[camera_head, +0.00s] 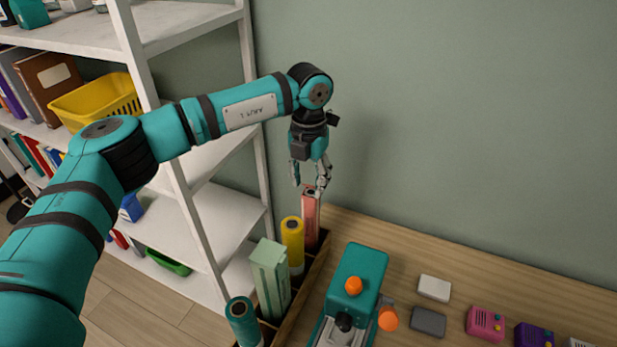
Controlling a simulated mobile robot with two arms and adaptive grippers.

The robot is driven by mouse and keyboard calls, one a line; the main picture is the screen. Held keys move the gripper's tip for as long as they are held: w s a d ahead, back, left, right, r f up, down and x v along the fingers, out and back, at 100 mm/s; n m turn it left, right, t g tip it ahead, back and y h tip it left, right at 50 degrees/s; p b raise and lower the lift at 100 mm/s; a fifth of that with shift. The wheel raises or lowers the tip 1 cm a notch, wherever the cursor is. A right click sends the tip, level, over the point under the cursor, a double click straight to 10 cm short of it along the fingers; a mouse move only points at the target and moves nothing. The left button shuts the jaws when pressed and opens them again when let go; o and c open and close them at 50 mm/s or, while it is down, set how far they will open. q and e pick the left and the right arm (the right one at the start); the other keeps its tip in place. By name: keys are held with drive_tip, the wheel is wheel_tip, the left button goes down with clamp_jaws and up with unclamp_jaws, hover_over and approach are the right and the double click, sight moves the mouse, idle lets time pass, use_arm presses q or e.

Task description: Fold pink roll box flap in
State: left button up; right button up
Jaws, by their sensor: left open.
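The pink roll box (310,218) stands upright at the far end of a wooden rack (323,247), near the wall. Its top end shows a dark opening; the state of its flap is too small to tell. My left gripper (309,188) is open and points down just above the box top. One finger is beside the top of the box and the other is to its left. I cannot tell whether a finger touches the box. My right gripper is not in view.
In the rack also stand a yellow roll (292,243), a pale green box (270,277) and a teal roll (242,318). A teal machine (358,278) with orange knobs stands to the right. Small boxes (434,288) lie beyond it. White shelves (205,225) stand at left.

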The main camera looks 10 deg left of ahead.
use_arm(q)
drive_tip(key=shift+f, duration=0.45)
drive_tip(key=c, duration=0.8)
drive_tip(key=t+b, duration=0.1)
drive_tip(key=b, duration=0.2)
drive_tip(key=s+f+t+b, duration=0.1)
drive_tip(key=b, duration=0.2)
drive_tip(key=shift+a+f+b, duration=0.1)
drive_tip(key=shift+f+b, duration=0.05)
drive_tip(key=shift+b, duration=0.25)
drive_tip(key=shift+c, duration=0.3)
drive_tip(key=shift+t+h, duration=0.3)
drive_tip(key=shift+t, duration=0.1)
drive_tip(key=shift+r, duration=0.2)
drive_tip(key=o, duration=0.9)
drive_tip(key=shift+c, duration=0.2)
